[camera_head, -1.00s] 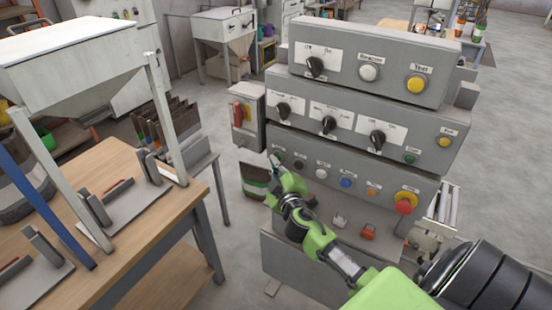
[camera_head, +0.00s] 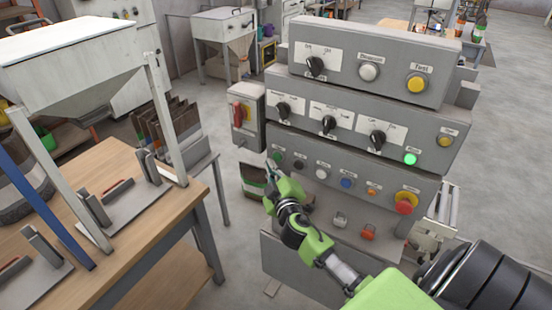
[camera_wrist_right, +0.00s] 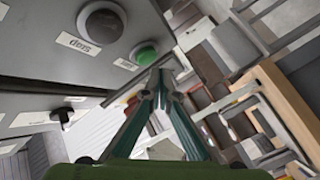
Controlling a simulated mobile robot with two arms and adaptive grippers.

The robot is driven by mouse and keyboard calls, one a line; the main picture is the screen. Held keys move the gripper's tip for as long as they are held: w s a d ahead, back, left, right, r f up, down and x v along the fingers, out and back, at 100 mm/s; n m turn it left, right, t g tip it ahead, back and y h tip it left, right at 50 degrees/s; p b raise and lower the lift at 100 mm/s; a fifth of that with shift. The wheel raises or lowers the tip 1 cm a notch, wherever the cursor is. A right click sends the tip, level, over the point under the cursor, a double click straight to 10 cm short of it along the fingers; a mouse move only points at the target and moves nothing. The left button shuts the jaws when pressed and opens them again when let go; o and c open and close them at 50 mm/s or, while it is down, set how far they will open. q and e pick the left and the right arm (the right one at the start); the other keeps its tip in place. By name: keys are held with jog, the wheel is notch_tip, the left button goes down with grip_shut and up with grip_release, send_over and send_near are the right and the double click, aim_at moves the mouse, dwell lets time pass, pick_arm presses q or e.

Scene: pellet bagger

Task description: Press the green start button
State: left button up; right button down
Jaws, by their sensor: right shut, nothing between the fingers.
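The green start button (camera_head: 277,158) is at the left end of the lower row on the grey control panel (camera_head: 350,215). In the right wrist view the green button (camera_wrist_right: 146,56) shows as a green dome just beyond and left of the fingertips. My right gripper (camera_head: 270,167) is shut and empty, its fingertips just below and left of the button in the head view. A small gap seems to separate tips and button in the wrist view (camera_wrist_right: 164,76). A green lamp (camera_head: 411,160) at the right of the middle row is lit. My left gripper is out of view.
A black stop button (camera_wrist_right: 102,21) sits beside the green one. White (camera_head: 322,173), blue (camera_head: 346,183) and orange (camera_head: 371,191) controls and a red emergency knob (camera_head: 405,203) follow rightward. A red-handled switch box (camera_head: 247,118) is at the panel's left. A wooden table (camera_head: 150,225) stands farther left.

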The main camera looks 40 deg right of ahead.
jog(key=shift+s+a+b, duration=0.1)
jog(key=shift+s+a, duration=0.25)
jog(key=shift+a, duration=0.5)
jog(key=shift+s+a+b, duration=0.1)
jog(key=shift+s+a, duration=0.25)
jog(key=shift+a, duration=0.55)
jog(key=shift+s+a+b, duration=0.1)
jog(key=shift+s+a, duration=0.25)
jog(key=shift+a, duration=0.5)
